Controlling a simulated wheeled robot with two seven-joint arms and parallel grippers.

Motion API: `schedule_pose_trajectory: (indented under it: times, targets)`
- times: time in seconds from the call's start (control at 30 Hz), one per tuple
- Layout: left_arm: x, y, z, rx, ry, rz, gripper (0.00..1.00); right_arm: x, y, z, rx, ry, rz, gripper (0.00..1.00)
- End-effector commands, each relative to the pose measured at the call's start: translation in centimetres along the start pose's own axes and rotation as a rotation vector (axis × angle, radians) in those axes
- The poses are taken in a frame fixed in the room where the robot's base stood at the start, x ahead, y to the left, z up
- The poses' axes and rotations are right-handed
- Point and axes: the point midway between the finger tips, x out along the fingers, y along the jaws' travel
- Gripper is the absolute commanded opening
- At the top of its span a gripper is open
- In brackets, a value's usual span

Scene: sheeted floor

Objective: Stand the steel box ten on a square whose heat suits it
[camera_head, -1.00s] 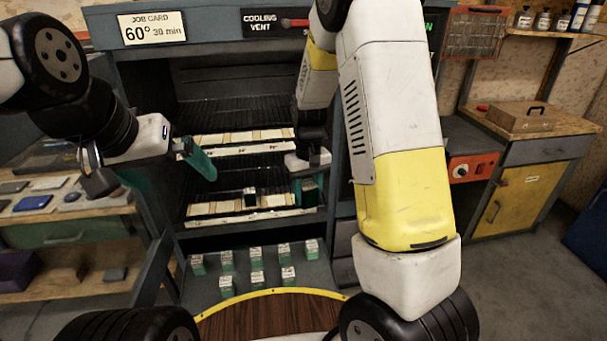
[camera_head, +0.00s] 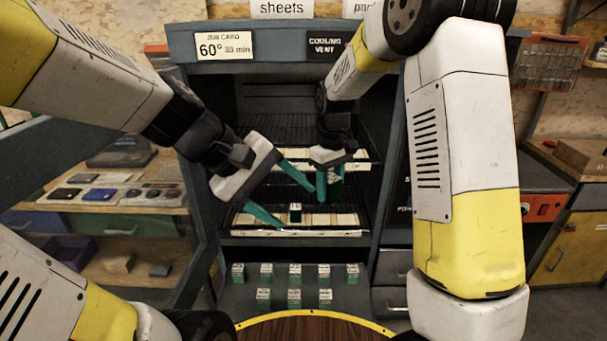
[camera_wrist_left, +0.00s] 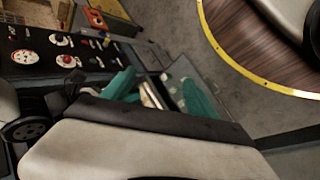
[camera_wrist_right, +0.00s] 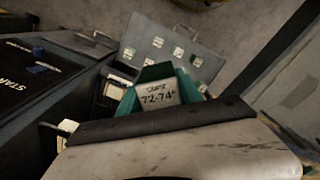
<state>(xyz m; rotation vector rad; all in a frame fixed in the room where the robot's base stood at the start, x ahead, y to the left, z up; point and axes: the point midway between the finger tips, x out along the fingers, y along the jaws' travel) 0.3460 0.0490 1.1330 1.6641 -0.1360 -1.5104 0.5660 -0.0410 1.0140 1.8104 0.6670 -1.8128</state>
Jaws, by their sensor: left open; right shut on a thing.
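My right gripper (camera_head: 329,182) is shut on a small box, in front of the cabinet between its upper and lower shelves. In the right wrist view the held box (camera_wrist_right: 158,94) shows a pale face that seems to read 72-74°. I cannot read a ten on it. My left gripper (camera_head: 298,207) is open and empty before the lower shelf; its teal fingers spread in the left wrist view (camera_wrist_left: 160,88). The lower shelf has a row of pale squares (camera_head: 345,220), and one small box (camera_head: 295,212) stands there. The upper shelf has pale squares (camera_head: 357,157), partly hidden by my grippers.
Several small green boxes with white tops (camera_head: 294,297) stand in two rows on the ledge below. A job card (camera_head: 224,46) reads 60°, 30 min. A cooling vent label (camera_head: 325,46) is beside it. A side bench (camera_head: 120,195) stands left. The cabinet side walls limit room.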

Motion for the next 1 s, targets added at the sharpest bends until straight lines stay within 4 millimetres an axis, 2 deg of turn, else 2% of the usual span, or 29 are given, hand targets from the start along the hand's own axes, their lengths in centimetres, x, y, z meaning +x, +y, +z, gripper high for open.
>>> schedule_pose_trajectory:
  times: [0.13, 0.23, 0.37, 0.5, 0.7, 0.87, 1.0]
  targets:
    - [2.8, 2.2, -1.0, -0.380, -0.116, 0.127, 0.67, 0.0, 0.0, 0.0, 0.001, 0.001, 0.000, 0.00]
    - [4.3, 3.6, -2.5, -0.642, -0.175, 0.213, 0.67, 0.0, 0.0, 0.0, 0.001, 0.001, 0.000, 0.00]
    - [6.1, 4.6, -5.6, -0.973, -0.226, 0.317, 0.67, 0.0, 0.0, 0.0, 0.001, 0.001, 0.000, 0.00]
    - [7.5, 4.6, -9.1, -1.259, -0.247, 0.412, 0.67, 0.0, 0.0, 0.0, 0.001, 0.001, 0.000, 0.00]
    - [8.6, 3.9, -12.3, -1.487, -0.251, 0.492, 0.67, 0.0, 0.0, 0.0, 0.001, 0.001, 0.000, 0.00]
    - [9.3, 4.0, -13.0, -1.531, -0.250, 0.509, 0.67, 0.0, 0.0, 0.0, 0.001, 0.001, 0.000, 0.00]
    - [11.0, 4.9, -13.2, -1.529, -0.251, 0.506, 0.67, 0.0, 0.0, 0.0, 0.001, 0.001, 0.000, 0.00]
